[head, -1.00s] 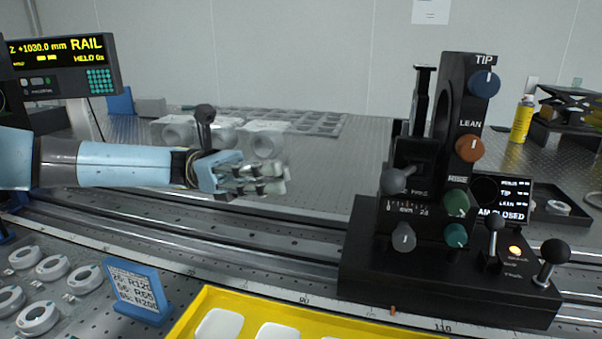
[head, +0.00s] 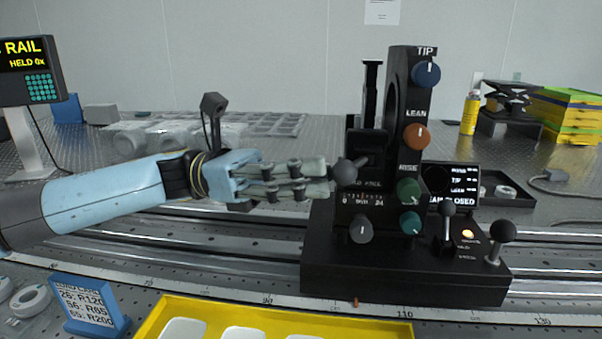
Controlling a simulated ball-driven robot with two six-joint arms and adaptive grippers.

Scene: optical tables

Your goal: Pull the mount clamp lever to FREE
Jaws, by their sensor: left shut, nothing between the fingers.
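The black mount (head: 395,262) stands on the rail right of centre, with its TIP, LEAN and RISE knobs in a column. A lever with a dark grey ball end (head: 346,171) sticks out at its left side, by a small label that seems to end in FREE. My left gripper (head: 325,178) reaches in from the left, fingers shut and empty. Its fingertips are at the left side of the ball; I cannot tell whether they touch it. The lever's shaft is mostly hidden. My right gripper is not in view.
A grey knob (head: 362,229) sits below the lever. Two black ball-ended levers stand on the mount's right part, one at the far right (head: 502,231). A yellow tray (head: 150,325) lies in front, near a blue label stand (head: 92,305). A small display (head: 452,183) stands behind the mount.

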